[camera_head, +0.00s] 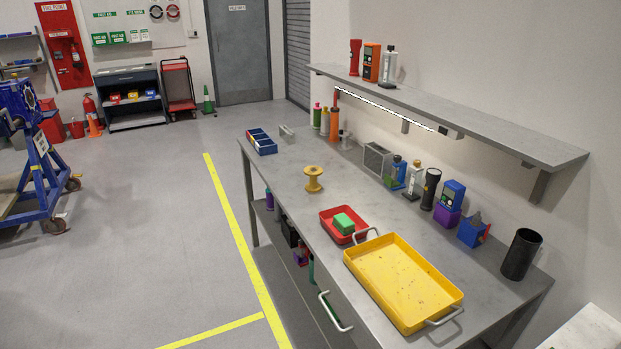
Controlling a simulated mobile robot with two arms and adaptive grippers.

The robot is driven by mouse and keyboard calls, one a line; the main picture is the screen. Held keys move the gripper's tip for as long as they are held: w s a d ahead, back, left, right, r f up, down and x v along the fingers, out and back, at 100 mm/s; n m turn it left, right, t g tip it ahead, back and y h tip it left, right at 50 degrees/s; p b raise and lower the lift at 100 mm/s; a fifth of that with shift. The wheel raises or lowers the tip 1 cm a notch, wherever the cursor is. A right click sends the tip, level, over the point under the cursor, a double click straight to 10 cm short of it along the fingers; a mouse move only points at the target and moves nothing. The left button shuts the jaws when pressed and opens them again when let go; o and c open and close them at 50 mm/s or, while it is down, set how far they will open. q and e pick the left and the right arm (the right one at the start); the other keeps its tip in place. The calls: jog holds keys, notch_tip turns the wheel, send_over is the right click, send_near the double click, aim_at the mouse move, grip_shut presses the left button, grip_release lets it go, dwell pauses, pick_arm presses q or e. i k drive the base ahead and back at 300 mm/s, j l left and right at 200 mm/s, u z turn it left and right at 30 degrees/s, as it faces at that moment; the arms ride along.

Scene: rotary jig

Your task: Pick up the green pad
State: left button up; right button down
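The green pad (344,223) is a small green block. It lies in the small red tray (329,229) on the grey workbench, beside the far left end of the large yellow tray. Its top and near sides show and nothing covers it. Neither of my grippers shows in the head view.
The yellow tray (404,282) with raised metal handles takes up the near part of the workbench (290,200). A yellow spool (313,178) stands beyond the red tray. Bottles, a black torch (430,188) and a black cylinder (521,254) line the wall side, under a shelf (450,117).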

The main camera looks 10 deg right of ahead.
aim_at(343, 224)
jog(key=z, duration=0.4)
jog(key=i+j+z, duration=0.5)
jog(key=j, duration=0.2)
jog(key=j+z, duration=0.2)
jog(key=j, duration=0.15)
